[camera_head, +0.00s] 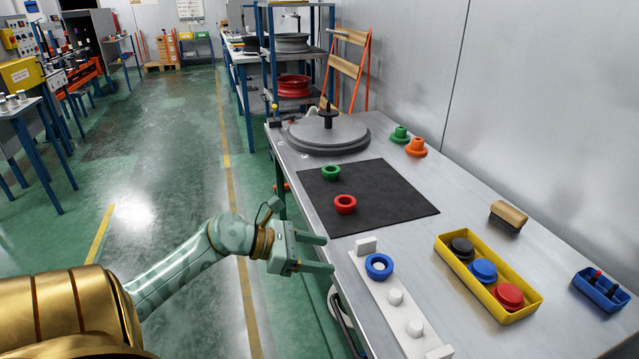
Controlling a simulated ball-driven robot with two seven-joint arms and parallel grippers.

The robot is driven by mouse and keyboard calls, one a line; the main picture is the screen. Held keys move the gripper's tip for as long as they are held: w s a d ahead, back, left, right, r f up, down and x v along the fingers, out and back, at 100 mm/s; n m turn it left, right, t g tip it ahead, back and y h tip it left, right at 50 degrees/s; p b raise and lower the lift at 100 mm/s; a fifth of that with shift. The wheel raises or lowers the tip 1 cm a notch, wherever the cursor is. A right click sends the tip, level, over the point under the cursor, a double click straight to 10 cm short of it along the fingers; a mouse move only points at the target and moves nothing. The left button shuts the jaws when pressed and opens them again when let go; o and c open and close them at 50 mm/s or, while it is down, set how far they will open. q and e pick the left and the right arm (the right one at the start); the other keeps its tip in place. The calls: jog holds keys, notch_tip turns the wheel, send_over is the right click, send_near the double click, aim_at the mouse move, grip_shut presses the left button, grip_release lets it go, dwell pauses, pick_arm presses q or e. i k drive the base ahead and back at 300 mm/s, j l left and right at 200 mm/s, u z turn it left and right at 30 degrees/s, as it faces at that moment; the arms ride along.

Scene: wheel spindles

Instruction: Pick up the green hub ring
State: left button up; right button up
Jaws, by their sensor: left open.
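The green hub ring (331,172) lies on the far left part of the black mat (395,195). A red ring (345,204) lies on the mat just nearer to me. My left gripper (328,254) is open and empty at the table's left edge, nearer to me than the mat and apart from both rings. A blue ring (379,266) sits on the white rack (400,325), just right of my left fingertips. The rack has bare white pegs nearer to me. My right gripper is not in view.
A yellow tray (511,291) holds black, blue and red pieces. A grey disc (328,135) with a spindle stands behind the mat. Green (400,134) and orange (416,147) flanged pieces, a wooden-topped brush (508,216) and a small blue tray (601,290) lie rightward.

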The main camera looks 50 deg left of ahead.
aim_at(330, 173)
jog(key=u, duration=1.35)
